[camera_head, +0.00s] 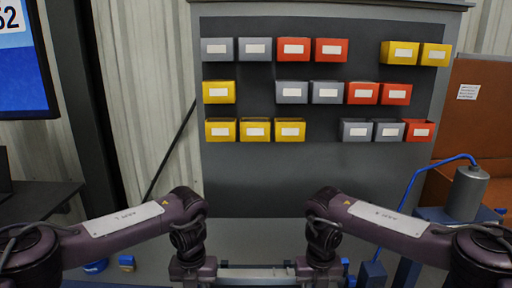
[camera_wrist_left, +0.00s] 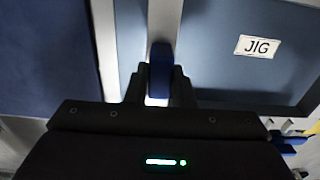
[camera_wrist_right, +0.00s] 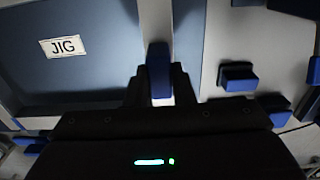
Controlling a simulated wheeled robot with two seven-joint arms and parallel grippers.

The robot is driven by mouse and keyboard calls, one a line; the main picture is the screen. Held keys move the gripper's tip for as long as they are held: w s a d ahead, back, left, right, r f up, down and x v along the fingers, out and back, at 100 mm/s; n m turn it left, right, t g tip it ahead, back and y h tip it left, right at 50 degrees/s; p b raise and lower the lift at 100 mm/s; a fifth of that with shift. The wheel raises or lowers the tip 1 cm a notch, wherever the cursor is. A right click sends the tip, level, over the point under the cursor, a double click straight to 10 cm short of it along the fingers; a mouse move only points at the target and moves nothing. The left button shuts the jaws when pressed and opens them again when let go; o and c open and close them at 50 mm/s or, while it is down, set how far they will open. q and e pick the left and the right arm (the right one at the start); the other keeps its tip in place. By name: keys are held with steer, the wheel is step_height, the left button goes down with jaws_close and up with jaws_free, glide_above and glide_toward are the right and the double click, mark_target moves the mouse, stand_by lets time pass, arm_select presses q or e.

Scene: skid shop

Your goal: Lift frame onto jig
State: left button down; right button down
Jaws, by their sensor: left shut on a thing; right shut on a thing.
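The frame shows in the head view as a pale grey bar (camera_head: 255,273) low between my two grippers. In the left wrist view a pale bar (camera_wrist_left: 164,20) runs up to a blue grip (camera_wrist_left: 160,72), and my left gripper (camera_wrist_left: 158,90) is shut on that grip. In the right wrist view my right gripper (camera_wrist_right: 158,90) is shut on a similar blue grip (camera_wrist_right: 158,68) below a pale bar (camera_wrist_right: 155,20). The jig is marked by a white JIG label on a blue-grey surface, in the left wrist view (camera_wrist_left: 258,46) and right wrist view (camera_wrist_right: 63,47). Height above the jig cannot be told.
Blue blocks (camera_wrist_right: 238,77) stand on a pale surface beside my right gripper. A rack (camera_head: 240,165) with several grey, red and yellow bins stands behind. A grey cylinder (camera_head: 466,193) with a blue hose is at right. A monitor (camera_head: 25,65) is at left.

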arm_select(q)
steer(key=shift+f, duration=0.6)
arm_select(e)
steer(key=shift+f, duration=0.6)
arm_select(q)
steer(key=c, duration=1.2)
jaws_free()
steer(key=shift+o, duration=0.4)
arm_select(e)
steer(key=c, duration=1.2)
jaws_free()
steer(key=shift+o, duration=0.2)
steer(key=shift+o, duration=0.2)
